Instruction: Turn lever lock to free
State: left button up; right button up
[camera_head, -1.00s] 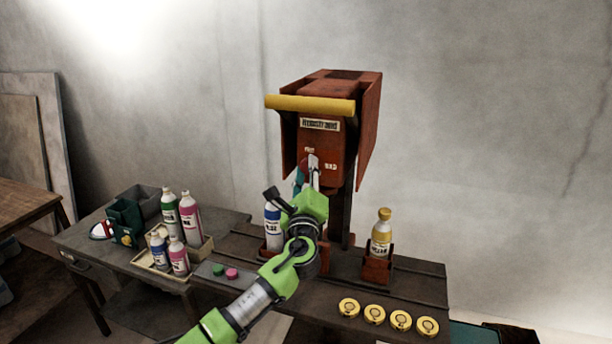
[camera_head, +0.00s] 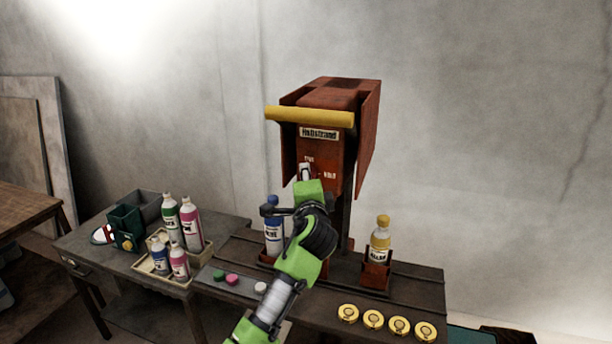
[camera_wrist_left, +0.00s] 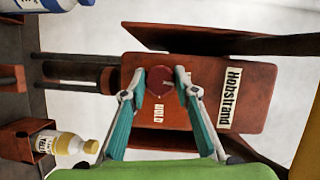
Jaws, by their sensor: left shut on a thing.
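The lever lock is a dark red knob (camera_wrist_left: 160,83) on the front of the rust-red machine (camera_head: 330,148). In the left wrist view it sits between the teal fingertips of my left gripper (camera_wrist_left: 158,85), which is shut on it. A "HOLD" label (camera_wrist_left: 158,113) shows beside the knob. In the head view my left gripper (camera_head: 305,172) is at the machine's front face, just below the small upper label and left of "HOLD" (camera_head: 330,175). It hides the knob there, and I cannot tell which label the lever points to. My right gripper is not in view.
A yellow bar (camera_head: 310,116) crosses the machine above the gripper. A blue-labelled bottle (camera_head: 274,232) and a yellow-capped bottle (camera_head: 380,240) stand in holders below. Several bottles stand in a tray (camera_head: 157,266) at left. Several yellow discs (camera_head: 373,320) line the bench front.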

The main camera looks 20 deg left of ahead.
pick_arm(q)
jog(key=shift+n, duration=0.5)
jog(key=shift+g+p, duration=0.3)
jog(key=o, duration=1.1)
jog(key=v, duration=1.2)
jog(key=shift+a, duration=0.1)
